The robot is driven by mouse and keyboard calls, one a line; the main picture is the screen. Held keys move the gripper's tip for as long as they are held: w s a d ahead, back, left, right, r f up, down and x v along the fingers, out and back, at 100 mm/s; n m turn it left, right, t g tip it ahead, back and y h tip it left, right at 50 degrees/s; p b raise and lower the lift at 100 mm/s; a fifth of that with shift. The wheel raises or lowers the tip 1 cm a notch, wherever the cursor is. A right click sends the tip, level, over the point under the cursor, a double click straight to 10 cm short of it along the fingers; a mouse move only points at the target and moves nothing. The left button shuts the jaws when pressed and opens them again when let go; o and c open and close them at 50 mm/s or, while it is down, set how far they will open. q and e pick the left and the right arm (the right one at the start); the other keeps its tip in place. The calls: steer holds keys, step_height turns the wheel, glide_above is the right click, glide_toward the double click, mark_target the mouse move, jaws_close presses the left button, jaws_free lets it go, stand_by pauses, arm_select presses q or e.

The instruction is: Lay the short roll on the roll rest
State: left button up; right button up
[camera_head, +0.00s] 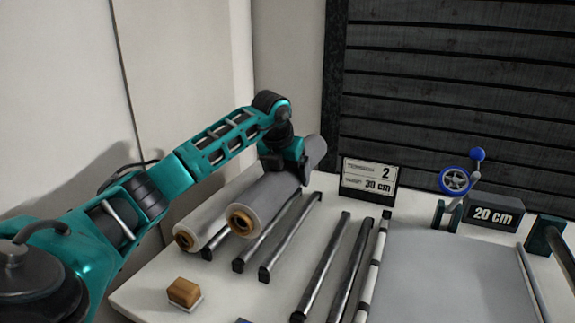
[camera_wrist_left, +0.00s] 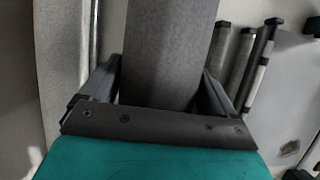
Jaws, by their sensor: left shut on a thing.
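My left gripper (camera_head: 284,172) reaches in from the left and is shut around a darker grey roll (camera_head: 268,200) with an orange-brown core. The wrist view shows this roll (camera_wrist_left: 170,50) between the two fingers. A second, paler roll (camera_head: 205,220) lies beside it on the left, and its far part is hidden by my arm. I cannot tell which roll is shorter, or whether the held one touches the rails below. Dark parallel rails, which look like roll rests, stand on the table; one pair to the right (camera_head: 323,265) is empty. My right gripper is not in view.
A wooden block (camera_head: 184,292) lies at the table's front left. A striped bar (camera_head: 376,262) borders a grey sheet (camera_head: 450,275). A blue handwheel (camera_head: 455,181) and a 20 cm sign (camera_head: 494,215) stand at the right.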

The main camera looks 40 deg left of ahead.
arm_select(q)
steer(key=shift+a+f, duration=0.25)
steer(key=shift+a, duration=0.2)
steer(key=shift+f+b, duration=0.45)
steer(key=shift+f, duration=0.05)
step_height(320, 180, down, 7)
steer(key=b, duration=0.5)
steer(key=shift+b, duration=0.4)
steer(key=shift+f, duration=0.7)
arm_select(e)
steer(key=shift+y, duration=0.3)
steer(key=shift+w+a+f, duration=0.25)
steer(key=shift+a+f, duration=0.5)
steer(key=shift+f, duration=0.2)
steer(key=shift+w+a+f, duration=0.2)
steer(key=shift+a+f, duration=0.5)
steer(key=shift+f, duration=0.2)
arm_select(q)
steer(key=o, duration=1.1)
steer(key=shift+o, duration=0.2)
